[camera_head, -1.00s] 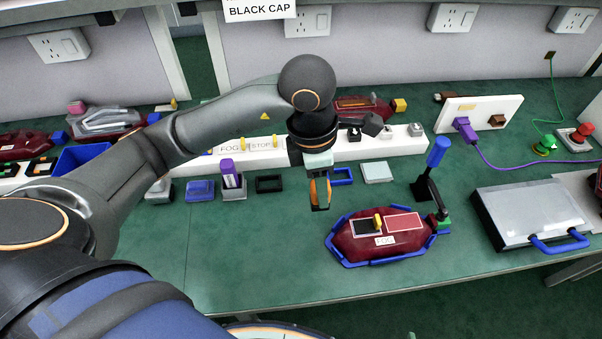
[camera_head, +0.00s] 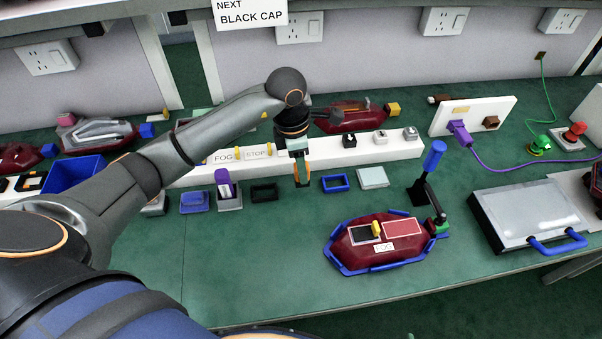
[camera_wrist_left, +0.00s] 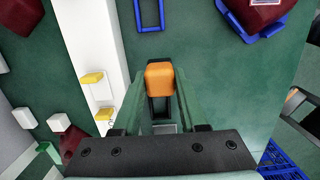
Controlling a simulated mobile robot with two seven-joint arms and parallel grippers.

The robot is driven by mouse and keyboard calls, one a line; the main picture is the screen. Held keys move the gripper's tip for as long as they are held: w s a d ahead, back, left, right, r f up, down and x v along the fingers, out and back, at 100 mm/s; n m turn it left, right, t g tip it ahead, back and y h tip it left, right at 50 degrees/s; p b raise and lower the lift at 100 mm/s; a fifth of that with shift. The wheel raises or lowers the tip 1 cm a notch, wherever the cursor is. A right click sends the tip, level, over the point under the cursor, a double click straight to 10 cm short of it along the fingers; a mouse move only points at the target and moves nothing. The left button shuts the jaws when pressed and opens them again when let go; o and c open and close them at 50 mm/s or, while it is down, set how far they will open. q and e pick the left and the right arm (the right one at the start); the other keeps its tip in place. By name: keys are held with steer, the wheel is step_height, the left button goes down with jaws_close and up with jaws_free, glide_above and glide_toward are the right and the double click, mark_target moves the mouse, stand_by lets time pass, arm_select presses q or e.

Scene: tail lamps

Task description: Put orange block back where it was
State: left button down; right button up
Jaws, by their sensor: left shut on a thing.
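My left gripper (camera_head: 302,182) is shut on the orange block (camera_wrist_left: 159,78), which shows between its fingers in the left wrist view. In the head view the gripper points down, between the black frame (camera_head: 264,192) and the blue frame (camera_head: 335,183), in front of the white strip. I cannot tell how high the block is above the bench. The blue frame is empty and also shows ahead of the block in the wrist view (camera_wrist_left: 150,28). The black frame looks empty. My right gripper is not in view.
The white strip (camera_head: 380,149) with FOG and STOP labels and small blocks runs behind. A grey holder with a purple block (camera_head: 224,184) and a blue tray (camera_head: 195,202) stand left. A dark red lamp (camera_head: 350,252) in a blue cradle sits front right. The front left bench is clear.

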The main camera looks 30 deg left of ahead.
mark_target(294, 163)
arm_select(q)
steer(key=shift+w+a+f, duration=0.15)
steer(key=shift+w+f, duration=0.15)
steer(key=shift+f, duration=0.1)
steer(key=shift+w+a+f, duration=0.1)
steer(key=shift+f, duration=1.75)
steer(key=shift+c, duration=2.2)
jaws_free()
steer(key=shift+r, duration=0.1)
steer(key=r, duration=0.7)
steer(key=a+r, duration=0.1)
steer(key=r, duration=0.3)
steer(key=shift+s, duration=0.35)
steer(key=shift+s+a+r, duration=0.1)
steer(key=shift+r, duration=0.45)
